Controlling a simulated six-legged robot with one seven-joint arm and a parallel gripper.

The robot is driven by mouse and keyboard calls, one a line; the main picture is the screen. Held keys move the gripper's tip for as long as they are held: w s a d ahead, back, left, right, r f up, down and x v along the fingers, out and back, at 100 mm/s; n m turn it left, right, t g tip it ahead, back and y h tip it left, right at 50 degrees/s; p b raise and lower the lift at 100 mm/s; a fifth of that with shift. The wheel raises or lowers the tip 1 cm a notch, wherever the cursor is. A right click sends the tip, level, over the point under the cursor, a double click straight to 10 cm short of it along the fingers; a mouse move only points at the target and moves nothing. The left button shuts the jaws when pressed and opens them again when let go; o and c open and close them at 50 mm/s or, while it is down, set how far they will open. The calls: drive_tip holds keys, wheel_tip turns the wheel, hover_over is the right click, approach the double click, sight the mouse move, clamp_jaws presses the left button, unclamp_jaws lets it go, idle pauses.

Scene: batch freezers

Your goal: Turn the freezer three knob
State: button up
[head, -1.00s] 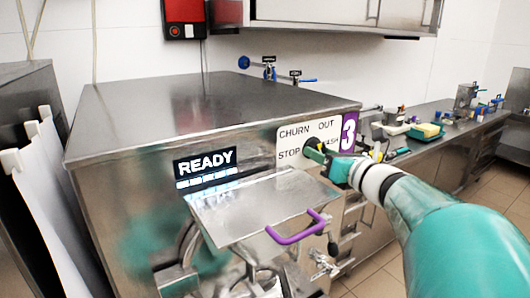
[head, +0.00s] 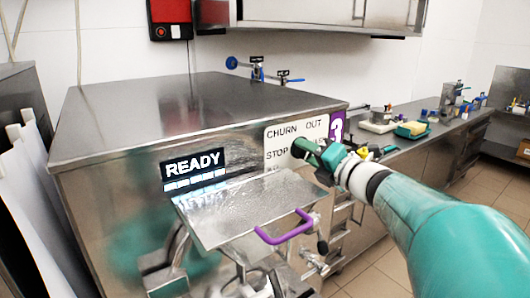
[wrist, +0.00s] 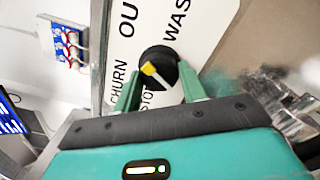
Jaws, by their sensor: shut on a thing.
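The freezer three knob (wrist: 157,58) is round and black with a yellow pointer, on a white label plate (wrist: 200,38) reading CHURN, OUT, STOP and WASH. In the wrist view the pointer's bright end lies toward the CHURN side; its exact setting is hard to tell. My gripper (wrist: 163,86) has its two green fingers on either side of the knob and is shut on it. In the head view my gripper (head: 318,153) reaches the plate from the right and covers the WASH label. The knob's dark edge (head: 298,148) shows just past the fingers.
The steel freezer (head: 190,105) shows a READY display (head: 193,164). Below the knob, a steel lid (head: 245,208) with a purple handle (head: 286,228) juts out. A counter (head: 430,135) with small items runs along the right. Open floor lies at the lower right.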

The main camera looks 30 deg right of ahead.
drive_tip(key=shift+w+a, duration=0.1)
idle(0.5)
drive_tip(key=o, duration=0.8)
drive_tip(key=shift+o, duration=0.9)
drive_tip(key=shift+w, duration=0.2)
drive_tip(key=s+d, duration=0.2)
drive_tip(key=s, duration=1.2)
drive_tip(key=shift+s, duration=0.15)
drive_tip(key=shift+s, duration=0.1)
